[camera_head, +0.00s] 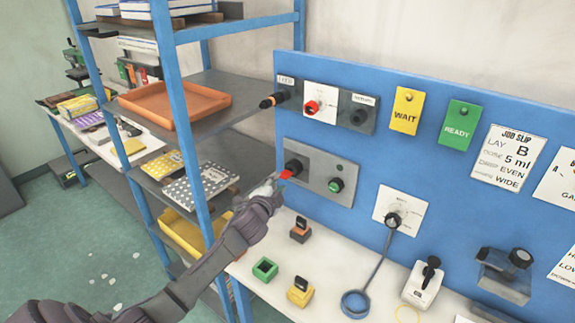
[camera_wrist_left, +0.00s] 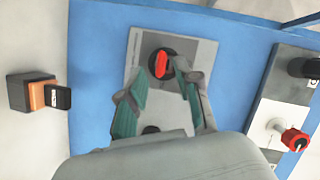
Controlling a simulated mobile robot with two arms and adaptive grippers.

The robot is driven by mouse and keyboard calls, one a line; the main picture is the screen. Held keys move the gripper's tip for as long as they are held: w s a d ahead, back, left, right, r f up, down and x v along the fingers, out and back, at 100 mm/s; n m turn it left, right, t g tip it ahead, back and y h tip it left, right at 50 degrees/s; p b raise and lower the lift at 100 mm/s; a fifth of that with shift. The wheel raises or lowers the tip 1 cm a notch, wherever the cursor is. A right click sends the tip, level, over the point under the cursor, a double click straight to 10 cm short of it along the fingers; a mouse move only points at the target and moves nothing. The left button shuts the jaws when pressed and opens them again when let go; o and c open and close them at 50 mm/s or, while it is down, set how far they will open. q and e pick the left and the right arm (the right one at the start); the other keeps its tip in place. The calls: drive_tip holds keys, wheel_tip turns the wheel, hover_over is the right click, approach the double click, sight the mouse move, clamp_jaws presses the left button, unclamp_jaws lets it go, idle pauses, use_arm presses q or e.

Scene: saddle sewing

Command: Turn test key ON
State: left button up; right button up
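The test key seems to be the red handle on a round black base (camera_head: 293,166) on a grey plate (camera_head: 318,165) of the blue panel. In the left wrist view the red handle (camera_wrist_left: 161,65) stands roughly upright in the picture, slightly tilted. A green button (camera_head: 336,185) sits to its right on the same plate. My left gripper (camera_head: 274,184) is just in front of the red handle. In the left wrist view my left gripper (camera_wrist_left: 153,80) has its green-padded fingers apart; one fingertip is close beside the handle. I cannot tell if it touches. My right gripper is not in view.
A red knob (camera_head: 312,107) on a white plate sits above, with a black knob (camera_head: 358,117) beside it. A blue shelf rack with an orange tray (camera_head: 174,104) stands close on the left. Small orange, green and yellow blocks lie on the white table below.

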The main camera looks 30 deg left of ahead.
use_arm(q)
drive_tip(key=n+p, duration=0.1)
drive_tip(key=p, duration=0.1)
drive_tip(key=n+h+p, duration=0.1)
drive_tip(key=p, duration=0.2)
drive_tip(key=r+n+g+h+p, duration=0.1)
drive_tip(key=n+p, duration=0.1)
drive_tip(key=shift+a, duration=0.4)
drive_tip(key=shift+f+n+h, duration=0.1)
drive_tip(key=shift+n+h, duration=0.2)
drive_tip(key=shift+n, duration=0.2)
drive_tip(key=shift+a+r+n+g+h, duration=0.25)
drive_tip(key=shift+n+g+h, duration=0.15)
drive_tip(key=shift+n+h, duration=0.45)
drive_tip(key=shift+a+f+n+h+b, duration=0.15)
drive_tip(key=shift+n+h+b, duration=0.2)
drive_tip(key=shift+n, duration=0.5)
drive_tip(key=shift+n+b, duration=0.3)
drive_tip(key=shift+r+h, duration=0.2)
drive_tip(key=shift+h, duration=0.1)
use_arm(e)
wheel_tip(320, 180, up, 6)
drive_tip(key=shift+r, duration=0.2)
